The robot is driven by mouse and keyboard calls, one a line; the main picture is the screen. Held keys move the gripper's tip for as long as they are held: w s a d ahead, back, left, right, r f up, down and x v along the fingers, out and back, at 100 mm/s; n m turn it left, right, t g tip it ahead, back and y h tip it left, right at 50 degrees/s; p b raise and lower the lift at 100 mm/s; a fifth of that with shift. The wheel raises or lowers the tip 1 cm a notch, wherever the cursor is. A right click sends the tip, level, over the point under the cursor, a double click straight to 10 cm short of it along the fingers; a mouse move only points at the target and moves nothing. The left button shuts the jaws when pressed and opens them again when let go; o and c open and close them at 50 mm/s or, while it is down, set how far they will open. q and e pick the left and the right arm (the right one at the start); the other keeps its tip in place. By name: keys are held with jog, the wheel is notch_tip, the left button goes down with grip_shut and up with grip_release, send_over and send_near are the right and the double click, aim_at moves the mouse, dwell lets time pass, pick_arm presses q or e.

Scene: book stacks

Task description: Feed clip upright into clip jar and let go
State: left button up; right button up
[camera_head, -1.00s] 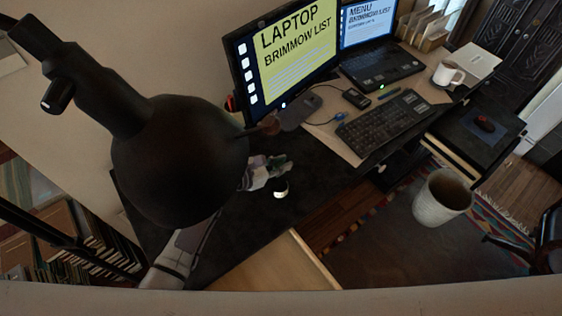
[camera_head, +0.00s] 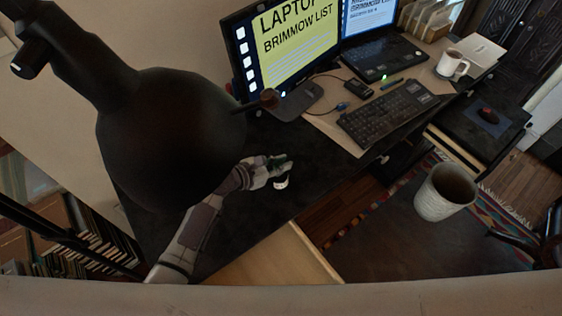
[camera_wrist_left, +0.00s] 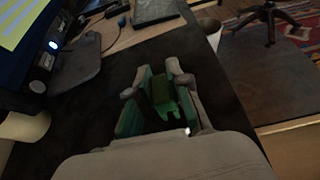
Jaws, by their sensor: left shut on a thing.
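My left gripper (camera_head: 275,163) reaches over the dark desk top and is shut on the green clip (camera_wrist_left: 163,92). In the left wrist view the clip sits between the fingers of my left gripper (camera_wrist_left: 158,97); its lower part is hard to make out. A small round dark-and-white vessel (camera_head: 281,183), which looks like the clip jar, stands on the desk just below the fingertips in the head view. I cannot tell whether the clip is over its mouth or inside it. In the wrist view the jar is mostly hidden by the gripper. My right gripper is not in view.
A large dark rounded lamp head (camera_head: 170,135) blocks much of the left of the head view. A monitor (camera_head: 290,50), keyboard (camera_head: 388,113) and white mug (camera_head: 452,65) stand farther back. The dark desk (camera_head: 245,220) near my forearm is clear.

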pick_arm(q)
jog(key=o, duration=0.8)
jog(key=shift+o, duration=0.2)
jog(key=shift+s+a, duration=0.1)
jog(key=v, duration=1.1)
jog(key=shift+s+a, duration=0.25)
jog(key=shift+a, duration=0.05)
jog(key=shift+r, duration=0.2)
